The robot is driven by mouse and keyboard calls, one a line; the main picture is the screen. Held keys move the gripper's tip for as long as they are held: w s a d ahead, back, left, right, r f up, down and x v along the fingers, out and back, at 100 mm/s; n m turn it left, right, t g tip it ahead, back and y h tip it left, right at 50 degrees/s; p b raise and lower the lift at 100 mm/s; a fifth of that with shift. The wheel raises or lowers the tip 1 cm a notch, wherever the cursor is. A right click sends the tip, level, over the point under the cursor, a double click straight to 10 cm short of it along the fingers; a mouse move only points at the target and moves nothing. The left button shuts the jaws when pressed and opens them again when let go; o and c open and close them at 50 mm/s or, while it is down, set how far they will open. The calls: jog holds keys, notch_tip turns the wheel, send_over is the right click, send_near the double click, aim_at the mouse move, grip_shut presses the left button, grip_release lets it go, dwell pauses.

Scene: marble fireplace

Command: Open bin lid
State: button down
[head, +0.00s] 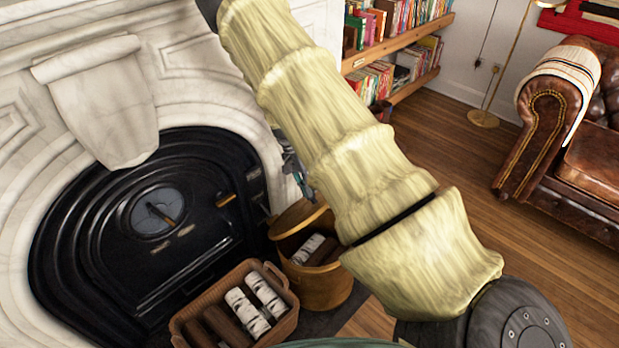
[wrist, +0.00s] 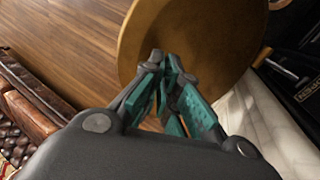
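The bin (head: 325,290) is a round, golden-brown container beside the fireplace. Its top looks at least partly open, with dark and pale logs visible inside. A tan curved band (head: 298,216) at its back-left rim may be the lid or the bin's wall; I cannot tell which. My gripper (head: 300,180) is just above that rim, partly hidden behind my arm. In the wrist view, my gripper (wrist: 168,66) has its teal-padded fingers drawn together, with nothing visible between them. A large round brown surface (wrist: 205,35), part of the bin or its lid, lies behind the fingertips; contact is unclear.
A wicker basket (head: 283,325) of logs stands left of the bin. The black fireplace (head: 110,240) with its marble surround is at the left. A bookshelf (head: 400,45) stands at the back, a leather sofa (head: 545,135) at the right. Wooden floor (head: 450,140) between is clear.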

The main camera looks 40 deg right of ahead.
jog(key=shift+w+a+f, duration=0.2)
jog(key=shift+f, duration=0.05)
jog(key=c, duration=1.5)
grip_release()
jog(key=shift+w+f, duration=0.1)
jog(key=shift+w, duration=0.05)
jog(key=o, duration=0.4)
jog(key=shift+c, duration=0.2)
jog(key=shift+d, duration=0.1)
jog(key=shift+r, duration=0.2)
